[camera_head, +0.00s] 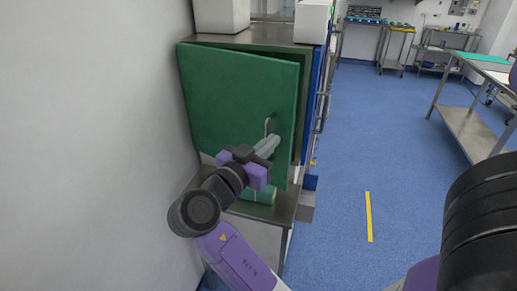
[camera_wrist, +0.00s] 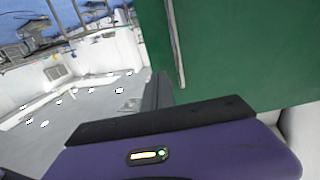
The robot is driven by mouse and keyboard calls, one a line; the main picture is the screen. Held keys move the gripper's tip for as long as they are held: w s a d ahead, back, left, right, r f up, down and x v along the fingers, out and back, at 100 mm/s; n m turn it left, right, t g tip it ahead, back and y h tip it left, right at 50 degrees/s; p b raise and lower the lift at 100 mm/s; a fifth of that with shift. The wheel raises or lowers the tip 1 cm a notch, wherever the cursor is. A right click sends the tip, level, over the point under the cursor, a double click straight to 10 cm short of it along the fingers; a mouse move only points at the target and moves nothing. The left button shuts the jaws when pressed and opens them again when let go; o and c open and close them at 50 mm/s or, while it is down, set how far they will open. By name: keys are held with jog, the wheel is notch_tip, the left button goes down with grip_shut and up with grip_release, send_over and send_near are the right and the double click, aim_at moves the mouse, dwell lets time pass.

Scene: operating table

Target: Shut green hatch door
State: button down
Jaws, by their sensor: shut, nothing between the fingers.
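The green hatch door (camera_head: 235,90) hangs on the front of a metal cabinet in the head view. It stands partly open, with a gap between its right edge and the cabinet side. A small metal handle (camera_head: 267,126) is on its lower right part. My gripper (camera_head: 270,143) is shut and empty, in front of the door's lower right, close to the handle. I cannot tell whether it touches the door. In the wrist view the green door (camera_wrist: 250,55) fills the right side, with a long metal bar (camera_wrist: 175,45) on it.
The cabinet (camera_head: 270,36) stands on a metal stand (camera_head: 283,212), with white boxes (camera_head: 311,22) on top. A white wall (camera_head: 90,130) is close on the left. A steel table (camera_head: 470,130) stands at right. The blue floor between is clear.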

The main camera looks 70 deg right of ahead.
aim_at(286, 130)
jog(key=p+x, duration=0.1)
jog(key=x, duration=0.2)
jog(key=shift+s+d+r, duration=0.1)
jog(key=shift+s+d, duration=0.05)
jog(key=shift+d, duration=0.15)
jog(key=shift+s+d, duration=0.1)
jog(key=shift+d, duration=0.35)
jog(key=shift+s+d, duration=0.1)
jog(key=shift+d, duration=0.15)
jog(key=d+b, duration=0.1)
jog(key=d, duration=0.2)
jog(key=s+d+t+b, duration=0.1)
jog(key=d, duration=0.3)
jog(key=d+n+t+b, duration=0.1)
jog(key=d, duration=0.2)
jog(key=shift+s+d+f, duration=0.2)
jog(key=shift+s+d, duration=0.15)
jog(key=shift+d, duration=0.05)
jog(key=shift+d+r, duration=0.1)
jog(key=shift+r, duration=0.15)
jog(key=shift+w, duration=0.1)
